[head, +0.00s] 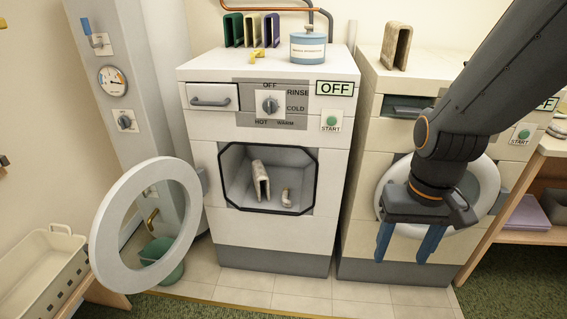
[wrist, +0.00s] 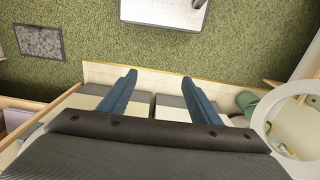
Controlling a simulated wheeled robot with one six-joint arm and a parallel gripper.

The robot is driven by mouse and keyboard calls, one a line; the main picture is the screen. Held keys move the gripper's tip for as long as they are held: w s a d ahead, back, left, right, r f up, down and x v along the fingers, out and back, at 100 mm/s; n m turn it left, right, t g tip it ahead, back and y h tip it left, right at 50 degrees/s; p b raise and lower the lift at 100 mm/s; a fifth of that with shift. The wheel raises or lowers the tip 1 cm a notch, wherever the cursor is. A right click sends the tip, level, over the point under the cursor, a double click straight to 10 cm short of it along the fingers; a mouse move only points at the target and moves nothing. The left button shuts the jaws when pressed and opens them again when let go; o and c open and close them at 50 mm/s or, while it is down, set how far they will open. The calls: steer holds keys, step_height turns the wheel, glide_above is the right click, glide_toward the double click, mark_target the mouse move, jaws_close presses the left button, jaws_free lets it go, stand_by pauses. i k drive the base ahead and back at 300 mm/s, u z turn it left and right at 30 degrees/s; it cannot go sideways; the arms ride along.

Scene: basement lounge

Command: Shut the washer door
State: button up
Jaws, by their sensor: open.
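The washer door (head: 107,225) is a white ring swung wide open to the left of the left washer (head: 325,230). Its ring also shows at the right edge of the wrist view (wrist: 264,112). The washer's square opening is uncovered, with a beige folded piece (head: 261,182) and a small pale item (head: 286,197) inside. My gripper (head: 403,258) is open and empty, pointing down in front of the right machine, well to the right of the open door. Its two blue fingers are spread apart in the wrist view (wrist: 158,78).
The right machine's round door (head: 487,190) is behind my gripper. A green bucket (head: 165,265) stands behind the open door, and a cream basket (head: 40,265) is at the left. A wooden shelf (head: 490,235) stands at the right.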

mark_target(102, 250)
steer(key=z, duration=0.65)
steer(key=k, duration=1.2)
steer(key=u, duration=1.35)
steer(key=i, duration=1)
